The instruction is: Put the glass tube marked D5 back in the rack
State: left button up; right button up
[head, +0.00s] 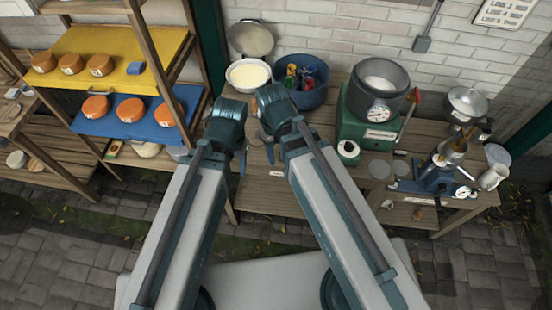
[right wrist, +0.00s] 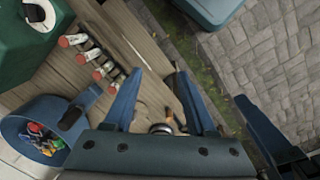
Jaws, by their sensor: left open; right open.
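No tube marked D5 can be made out in either view. In the right wrist view, several small cylinders with red and white ends (right wrist: 87,56) stand in a row on the wooden bench; their marks are too small to read, and I cannot tell whether they are tubes in a rack. My right gripper (right wrist: 158,75) is open and empty above the bench, to the right of that row. In the head view my right gripper (head: 268,148) hangs over the bench front, and my left gripper (head: 242,160) is open beside it to the left. My arms hide part of the bench.
A blue tub (head: 310,95) with coloured items, a white bowl (head: 248,75) and a green scale with a steel pot (head: 380,85) stand on the bench (head: 265,190). A shelf with orange cheeses (head: 98,108) is left. A blue press (head: 425,180) stands right.

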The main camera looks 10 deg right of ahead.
jog(key=s+m, duration=0.1)
jog(key=s+a, duration=0.1)
jog(key=s+m, duration=0.1)
jog(key=shift+a+m, duration=0.3)
